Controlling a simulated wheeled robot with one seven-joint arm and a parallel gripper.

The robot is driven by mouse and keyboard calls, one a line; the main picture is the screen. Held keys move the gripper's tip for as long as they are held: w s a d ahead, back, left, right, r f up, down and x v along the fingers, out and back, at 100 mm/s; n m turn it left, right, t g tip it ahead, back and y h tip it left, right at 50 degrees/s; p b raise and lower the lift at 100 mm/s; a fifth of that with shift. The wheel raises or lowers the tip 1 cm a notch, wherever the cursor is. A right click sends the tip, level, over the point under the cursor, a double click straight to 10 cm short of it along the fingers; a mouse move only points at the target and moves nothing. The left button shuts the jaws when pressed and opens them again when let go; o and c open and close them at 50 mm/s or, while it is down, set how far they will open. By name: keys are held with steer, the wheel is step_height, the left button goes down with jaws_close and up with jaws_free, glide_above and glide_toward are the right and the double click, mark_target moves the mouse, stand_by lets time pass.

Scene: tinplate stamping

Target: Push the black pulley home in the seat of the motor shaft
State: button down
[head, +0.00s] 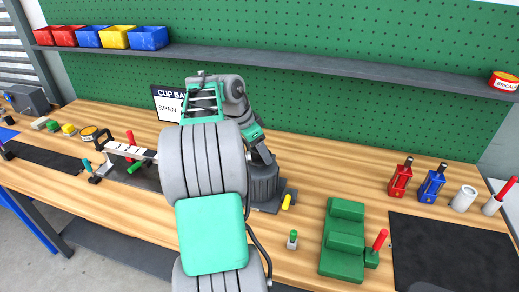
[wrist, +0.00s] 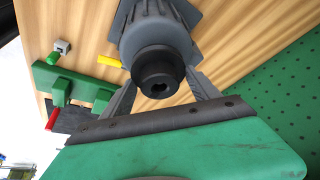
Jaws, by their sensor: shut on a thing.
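The black pulley (wrist: 158,75) shows end-on in the wrist view, with a dark hole in its face. It sits at the end of the grey motor (wrist: 148,22), in line with it. I cannot tell whether a gap is left between the two. My gripper (wrist: 160,82) is shut on the pulley, one grey finger on each side. The motor body (head: 264,184) stands upright on the bench in the head view. My arm covers much of the area beside it there, and the pulley cannot be made out in that view.
A yellow handle (head: 287,201) sticks out by the motor base. A green stepped block (head: 342,262) and a small green-topped piece (head: 292,239) stand to the right on the wooden bench. The green pegboard (head: 330,120) rises behind. A white sign (head: 167,103) stands behind my arm.

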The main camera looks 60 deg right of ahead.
mark_target(251, 157)
steer(key=shift+f+b, duration=0.7)
steer(key=shift+f, duration=0.15)
steer(key=shift+c, duration=0.6)
jaws_free()
steer(key=p+v, duration=0.2)
steer(key=v, duration=0.5)
steer(key=shift+r, duration=0.4)
